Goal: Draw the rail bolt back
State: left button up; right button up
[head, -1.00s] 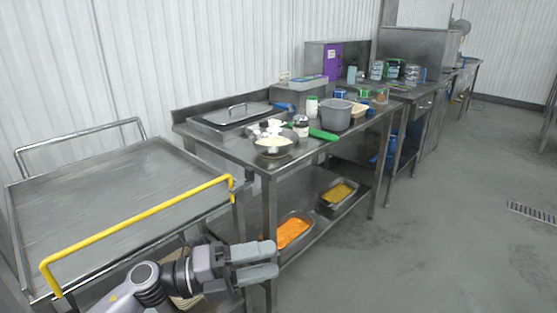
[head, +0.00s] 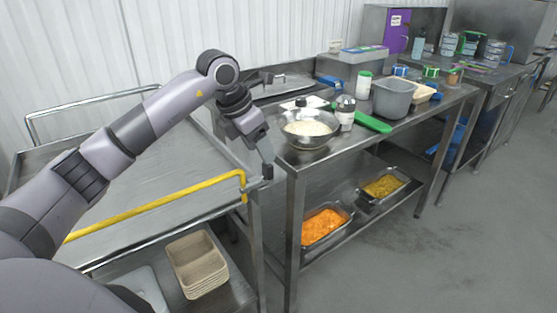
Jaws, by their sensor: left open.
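A yellow rail (head: 160,203) runs along the near side of the steel cart top, with its right end bent down by the cart's corner post. A small grey metal fitting, which looks like the rail bolt (head: 254,186), sticks out sideways at that end. My left gripper (head: 266,168) is open and points downward, its fingertips just above and beside this fitting, apart from it as far as I can tell. One finger shows clearly; the other is largely hidden. Nothing shows in its jaws. My right gripper is out of view.
The steel worktable (head: 300,172) stands close right of the cart, holding a bowl of rice (head: 308,128), a shaker (head: 346,112) and a grey tub (head: 393,98). Orange (head: 325,226) and yellow (head: 383,187) food pans sit on its shelf. Stacked tan trays (head: 197,264) lie below the cart top.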

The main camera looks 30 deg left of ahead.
pick_arm(q)
jog(key=x, duration=0.6)
jog(key=shift+d+f, duration=0.15)
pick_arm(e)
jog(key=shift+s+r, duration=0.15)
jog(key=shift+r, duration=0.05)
